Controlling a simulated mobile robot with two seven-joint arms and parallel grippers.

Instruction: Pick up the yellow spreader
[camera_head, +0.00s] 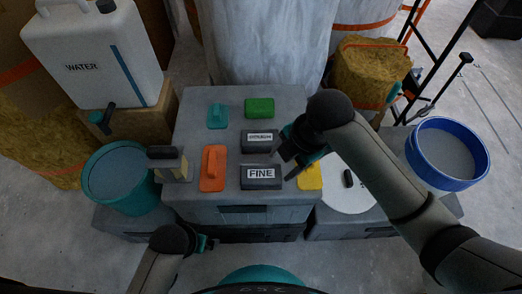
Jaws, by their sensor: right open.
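The yellow spreader (312,178) lies near the right front edge of the grey box top (220,204). My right arm and gripper hide part of it. My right gripper (290,166) is open and hangs just left of and above the yellow spreader, by the sanding blocks. I cannot tell whether it touches anything. My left gripper (208,243) is low in the picture, in front of the box and apart from the spreader. I cannot tell whether its jaws are open.
On the box lie an orange float (213,168), a teal tool (217,116), a green block (259,108) and a block marked FINE (261,178). A teal bucket (121,179) stands left; a white round disc (346,196) and blue tub (444,153) stand right.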

